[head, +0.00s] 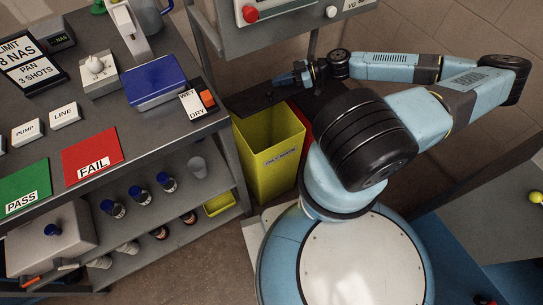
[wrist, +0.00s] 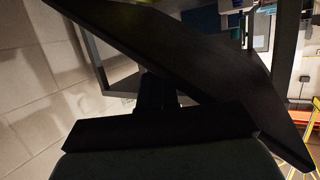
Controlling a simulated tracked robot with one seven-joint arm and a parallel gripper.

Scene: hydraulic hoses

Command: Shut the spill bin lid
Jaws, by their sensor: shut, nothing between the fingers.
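The spill bin (head: 270,172) is a yellow box labelled for oily waste, standing on the floor right of the bench. Its inside shows from above, so its mouth is at least partly uncovered. A dark panel, apparently its lid (head: 248,101), is at the bin's back edge; its exact tilt is hard to tell. My gripper (head: 276,80) is shut and empty at the far side of this panel, fingers toward the left. In the wrist view the dark panel (wrist: 205,65) slants across close in front of my gripper (wrist: 155,88). Whether they touch is unclear.
A bench with a blue case (head: 155,82) and a red FAIL mat (head: 92,153) stands on the left. A grey cabinet (head: 265,35) with a red knob is above and behind the bin. A red surface (head: 300,117) shows beside the bin.

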